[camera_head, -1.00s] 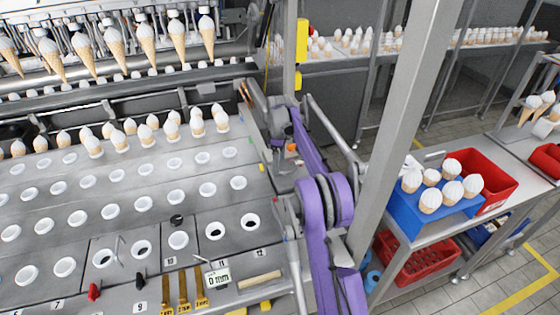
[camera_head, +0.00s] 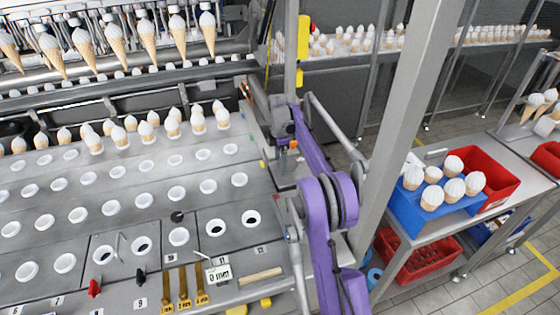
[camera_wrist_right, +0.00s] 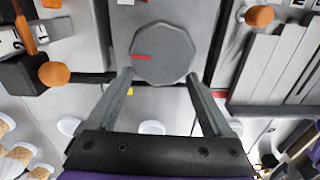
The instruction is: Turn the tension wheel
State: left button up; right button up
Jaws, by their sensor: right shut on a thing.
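The tension wheel (camera_wrist_right: 163,53) is a grey, many-sided knob with a red mark on the left part of its face, in the right wrist view. My right gripper (camera_wrist_right: 160,78) has one finger at each side of the wheel's lower edge and is shut on it. In the head view my purple right arm reaches up along the right side of the machine. The wheel cannot be made out there, and the fingertips are not clear. My left gripper is not in view.
Orange ball knobs (camera_wrist_right: 54,73) (camera_wrist_right: 260,16) stand on both sides of the wheel. The machine's cup plate (camera_head: 110,190) lies left of my arm.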

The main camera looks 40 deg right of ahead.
jog(key=shift+s+d, duration=0.1)
jog(key=shift+d, duration=0.05)
jog(key=o, duration=1.1)
jog(key=shift+c, duration=0.2)
jog(key=shift+o, duration=0.4)
jog(key=shift+d, duration=0.1)
jog(key=shift+r, duration=0.25)
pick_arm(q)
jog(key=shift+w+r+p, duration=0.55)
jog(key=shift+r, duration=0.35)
pick_arm(e)
notch_tip(320, 180, up, 10)
jog(key=shift+r, duration=0.15)
